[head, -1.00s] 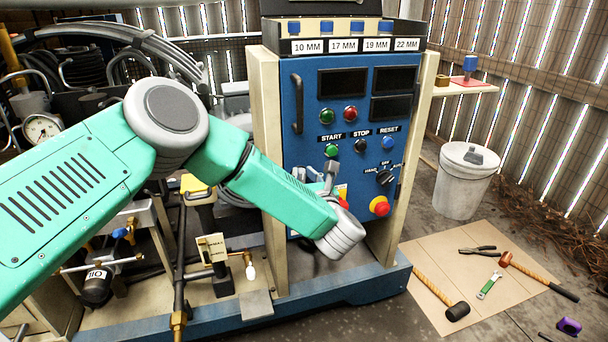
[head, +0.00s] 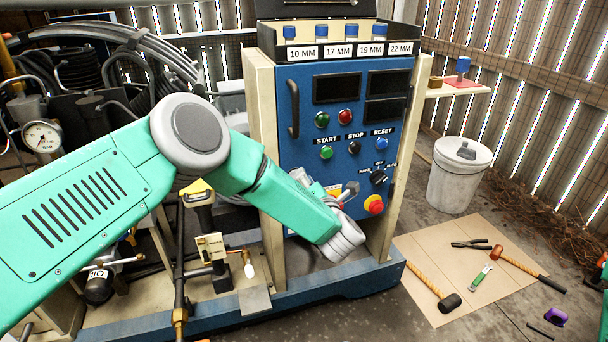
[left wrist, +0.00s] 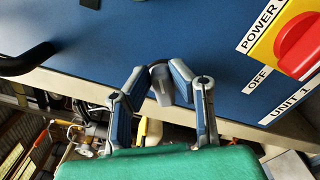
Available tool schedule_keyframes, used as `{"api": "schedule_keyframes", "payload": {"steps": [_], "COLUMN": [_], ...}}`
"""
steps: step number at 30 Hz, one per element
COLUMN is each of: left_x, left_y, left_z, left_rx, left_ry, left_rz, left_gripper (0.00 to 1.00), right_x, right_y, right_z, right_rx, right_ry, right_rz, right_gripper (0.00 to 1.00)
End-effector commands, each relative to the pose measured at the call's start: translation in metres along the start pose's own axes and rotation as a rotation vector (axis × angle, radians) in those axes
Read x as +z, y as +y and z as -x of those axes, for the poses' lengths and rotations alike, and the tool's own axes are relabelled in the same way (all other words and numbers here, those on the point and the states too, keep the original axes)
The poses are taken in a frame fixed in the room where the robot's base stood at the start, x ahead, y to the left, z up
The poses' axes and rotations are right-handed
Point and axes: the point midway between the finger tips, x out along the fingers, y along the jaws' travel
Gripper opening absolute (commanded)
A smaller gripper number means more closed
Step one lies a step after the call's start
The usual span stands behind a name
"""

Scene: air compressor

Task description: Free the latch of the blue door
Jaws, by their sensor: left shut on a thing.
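The blue door (head: 340,110) is the front panel of the compressor and looks closed. A black bar handle (head: 294,105) is on its upper left; it also shows in the left wrist view (left wrist: 25,60). My left gripper (head: 302,180) is at the door's lower left, partly hidden by my forearm. In the left wrist view, my left gripper (left wrist: 160,88) has its fingers closed on a small grey latch (left wrist: 161,86) close to the door face. The latch is hidden or unclear in the head view.
A yellow plate with a red knob (left wrist: 300,42) is right of the latch. The beige post (head: 265,170) borders the door's left side. A red button (head: 374,205) is on the lower right. Tools lie on a floor mat (head: 425,255); a white bin (head: 458,180) stands right.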

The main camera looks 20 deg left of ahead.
Motion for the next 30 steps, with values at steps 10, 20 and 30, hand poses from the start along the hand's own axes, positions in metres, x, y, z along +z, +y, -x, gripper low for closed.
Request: {"api": "schedule_keyframes", "payload": {"steps": [10,20,30], "left_x": [0.001,-0.001,-0.002], "left_y": [-0.006,-0.011,-0.013], "left_z": [0.0,0.0,0.001], "left_rx": [-0.004,-0.005,-0.006], "left_ry": [-0.005,-0.005,-0.007], "left_rz": [-0.312,-0.516,-0.595], "left_gripper": [0.0,0.0,0.0], "right_x": [-0.001,-0.001,-0.001], "right_y": [0.0,0.0,0.0], "right_z": [0.012,0.017,0.019], "right_rx": [0.0,0.0,0.0], "right_ry": [0.0,0.0,0.0], "right_rz": [0.0,0.0,0.0], "right_gripper": [0.4,0.4,0.4]}}
